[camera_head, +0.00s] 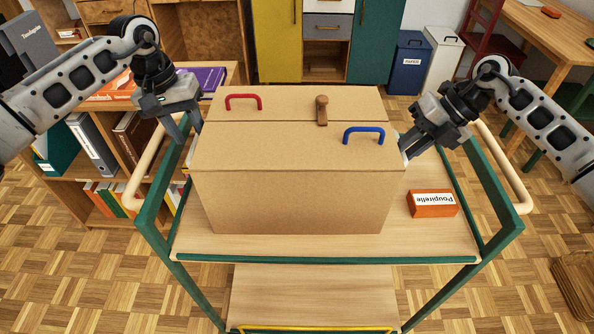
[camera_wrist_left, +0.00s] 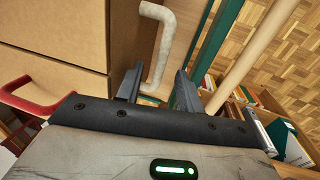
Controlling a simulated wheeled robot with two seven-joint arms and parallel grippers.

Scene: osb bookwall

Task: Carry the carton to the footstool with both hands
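A large brown carton (camera_head: 295,195) stands on the top deck of a green-framed trolley (camera_head: 430,235). Its lid carries a red handle (camera_head: 243,97), a blue handle (camera_head: 364,130) and a wooden knob (camera_head: 321,110). My left gripper (camera_head: 188,130) is at the carton's left side; in the left wrist view its open fingers (camera_wrist_left: 158,82) stand either side of a pale grey side handle (camera_wrist_left: 168,40), with a gap visible. My right gripper (camera_head: 407,148) is at the carton's right side by a pale part; its fingertips are partly hidden. I cannot make out a footstool.
An orange box (camera_head: 432,208) lies on the deck right of the carton. A bookshelf (camera_head: 85,170) stands close on the left. Blue (camera_head: 409,62) and white (camera_head: 438,58) bins stand behind, a desk at back right. A wicker item (camera_head: 575,285) is at lower right; parquet floor is open right of the trolley.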

